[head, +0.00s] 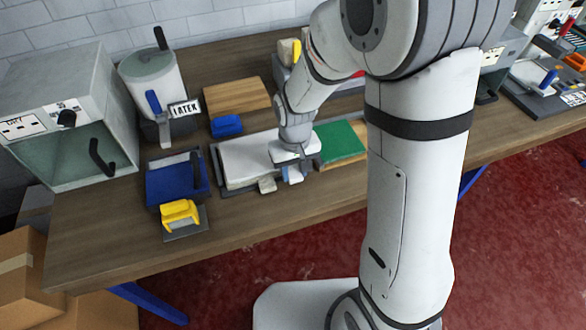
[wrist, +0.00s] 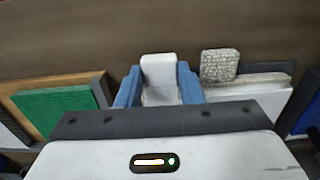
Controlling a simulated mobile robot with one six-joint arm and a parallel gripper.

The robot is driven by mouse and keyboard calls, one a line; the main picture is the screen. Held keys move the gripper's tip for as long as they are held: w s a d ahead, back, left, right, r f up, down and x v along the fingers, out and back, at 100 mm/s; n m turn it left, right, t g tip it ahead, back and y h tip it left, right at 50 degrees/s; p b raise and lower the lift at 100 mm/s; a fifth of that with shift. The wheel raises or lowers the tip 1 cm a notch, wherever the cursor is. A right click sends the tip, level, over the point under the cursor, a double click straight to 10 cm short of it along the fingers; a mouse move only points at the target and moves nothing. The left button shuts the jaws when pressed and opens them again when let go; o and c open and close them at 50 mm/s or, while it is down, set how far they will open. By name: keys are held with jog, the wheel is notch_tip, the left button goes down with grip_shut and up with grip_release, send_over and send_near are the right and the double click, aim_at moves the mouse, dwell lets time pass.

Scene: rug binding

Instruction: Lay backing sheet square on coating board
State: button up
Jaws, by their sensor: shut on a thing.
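My gripper (head: 292,174) is low over the table, at the right end of a flat white sheet (head: 248,158). In the wrist view its blue fingers (wrist: 158,88) are shut on a plain white tab (wrist: 160,68). I cannot tell whether this tab joins the sheet. The white sheet lies on a dark-edged board (head: 217,172), apparently the backing sheet on the coating board. A speckled pale tab (wrist: 220,65) sticks out at its front edge. My gripper and arm hide the sheet's right end, so I cannot tell how squarely it lies there.
A green piece (head: 340,141) on a wooden board lies close to the right. A blue tray (head: 177,180), a yellow-handled tool (head: 181,214), a blue block (head: 227,125) and a latex pot (head: 152,85) stand left. A grey cabinet (head: 70,120) stands at the far left.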

jog(key=shift+f+b, duration=0.45)
jog(key=shift+f, duration=0.1)
jog(key=o, duration=1.1)
jog(key=shift+c, duration=0.2)
jog(key=shift+r, duration=0.15)
jog(key=shift+r, duration=3.9)
jog(key=s+d+r+m+t, duration=0.3)
jog(key=s+d+r, duration=0.6)
jog(key=s+d, duration=0.3)
jog(key=shift+s+r, duration=0.15)
jog(key=shift+r, duration=0.05)
